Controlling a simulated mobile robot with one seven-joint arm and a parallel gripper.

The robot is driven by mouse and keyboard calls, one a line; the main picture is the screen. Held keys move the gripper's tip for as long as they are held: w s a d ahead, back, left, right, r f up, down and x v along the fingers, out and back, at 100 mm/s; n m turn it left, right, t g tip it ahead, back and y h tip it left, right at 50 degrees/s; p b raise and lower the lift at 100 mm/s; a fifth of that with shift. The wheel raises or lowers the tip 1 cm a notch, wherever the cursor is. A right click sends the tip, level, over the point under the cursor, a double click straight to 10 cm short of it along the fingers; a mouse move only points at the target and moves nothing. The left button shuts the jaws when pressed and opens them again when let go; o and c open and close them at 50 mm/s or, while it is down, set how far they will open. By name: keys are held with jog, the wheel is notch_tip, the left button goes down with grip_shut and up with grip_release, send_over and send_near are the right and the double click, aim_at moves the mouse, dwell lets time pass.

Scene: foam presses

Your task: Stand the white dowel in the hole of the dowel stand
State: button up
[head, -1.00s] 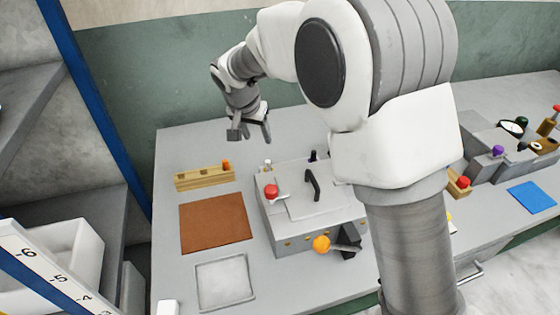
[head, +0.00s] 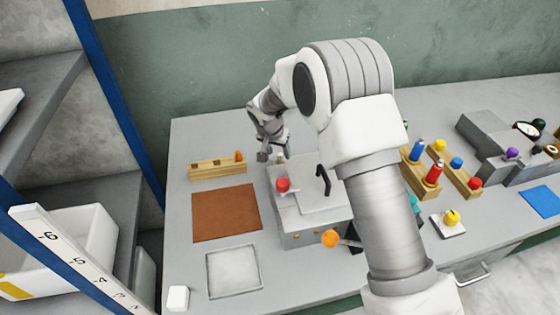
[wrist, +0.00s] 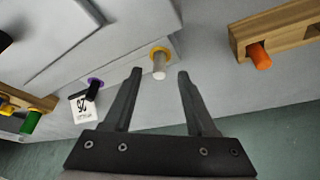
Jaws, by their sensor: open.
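My gripper (head: 273,155) is open behind the back left of the grey press (head: 312,208). In the wrist view its two fingers (wrist: 160,74) are spread on either side of a short white-ended peg (wrist: 160,66), apparently the white dowel. The peg rises from a yellow ring at the press's back edge. I cannot tell whether the fingers reach around it. A wooden block (head: 217,169) with square openings and an orange peg (head: 239,156) stands left of the gripper. It shows at upper right in the wrist view (wrist: 285,27). I cannot tell for sure which thing is the dowel stand.
The press has a red button (head: 283,184), a black handle (head: 323,179) and an orange knob (head: 330,239). Wooden racks with coloured pegs (head: 433,173) stand right. A tagged black peg (wrist: 78,95) is beside the fingers.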

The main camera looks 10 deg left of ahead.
aim_at(280, 154)
jog(key=shift+x, duration=1.85)
jog(key=shift+w, duration=0.1)
jog(key=shift+c, duration=0.4)
grip_shut()
jog(key=shift+r, duration=0.1)
